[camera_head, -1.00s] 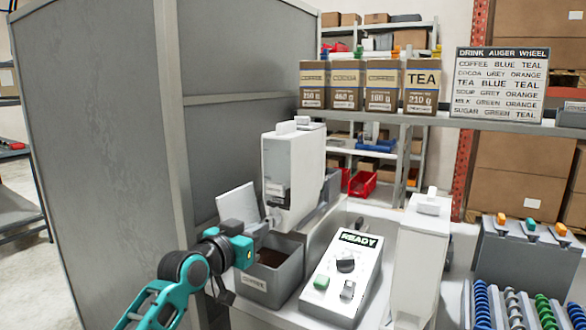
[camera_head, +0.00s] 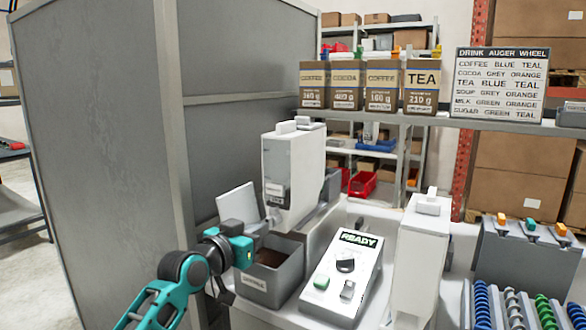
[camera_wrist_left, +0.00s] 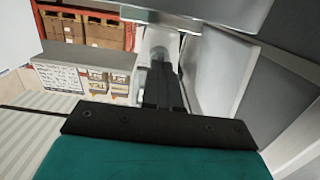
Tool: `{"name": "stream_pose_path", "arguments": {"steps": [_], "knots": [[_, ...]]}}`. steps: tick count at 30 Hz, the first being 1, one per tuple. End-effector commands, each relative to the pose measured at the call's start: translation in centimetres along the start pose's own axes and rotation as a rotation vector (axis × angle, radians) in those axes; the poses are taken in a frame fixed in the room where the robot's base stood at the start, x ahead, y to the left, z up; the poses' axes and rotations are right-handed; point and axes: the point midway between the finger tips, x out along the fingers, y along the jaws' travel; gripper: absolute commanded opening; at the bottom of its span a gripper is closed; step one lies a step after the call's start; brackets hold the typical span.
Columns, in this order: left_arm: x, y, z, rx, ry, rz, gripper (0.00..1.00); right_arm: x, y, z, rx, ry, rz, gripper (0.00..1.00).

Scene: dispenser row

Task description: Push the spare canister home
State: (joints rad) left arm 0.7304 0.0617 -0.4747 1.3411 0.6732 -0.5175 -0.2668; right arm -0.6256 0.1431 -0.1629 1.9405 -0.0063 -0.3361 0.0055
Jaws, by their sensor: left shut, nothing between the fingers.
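A tall white canister (camera_head: 292,175) with a grey front window stands upright behind and above a grey bin labelled COFFEE (camera_head: 278,280) that holds brown powder. A second white canister (camera_head: 420,260) stands to the right; I cannot tell which one is the spare. My left gripper (camera_head: 243,252) is low in front of the first canister, at the left rim of the bin. In the left wrist view its dark fingers (camera_wrist_left: 164,88) are shut together with nothing between them, pointing at a pale rounded part. Whether they touch anything is unclear. My right gripper is out of view.
A control box (camera_head: 342,275) showing READY stands right of the bin. A pale open flap (camera_head: 238,203) is left of the canister. A grey partition (camera_head: 90,150) closes off the left. A rack with coloured augers (camera_head: 515,300) is at the right; a shelf of packets is behind.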

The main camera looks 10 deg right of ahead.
Motion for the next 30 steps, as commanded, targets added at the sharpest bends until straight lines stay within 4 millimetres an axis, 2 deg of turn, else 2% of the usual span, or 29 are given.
{"name": "stream_pose_path", "arguments": {"steps": [23,30], "knots": [[2.8,0.1,-0.1,0.0,0.0,0.001,0.0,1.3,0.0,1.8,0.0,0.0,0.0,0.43],[2.9,0.0,-0.2,0.0,-0.001,0.0,0.0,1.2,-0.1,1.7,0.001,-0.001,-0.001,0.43]]}}
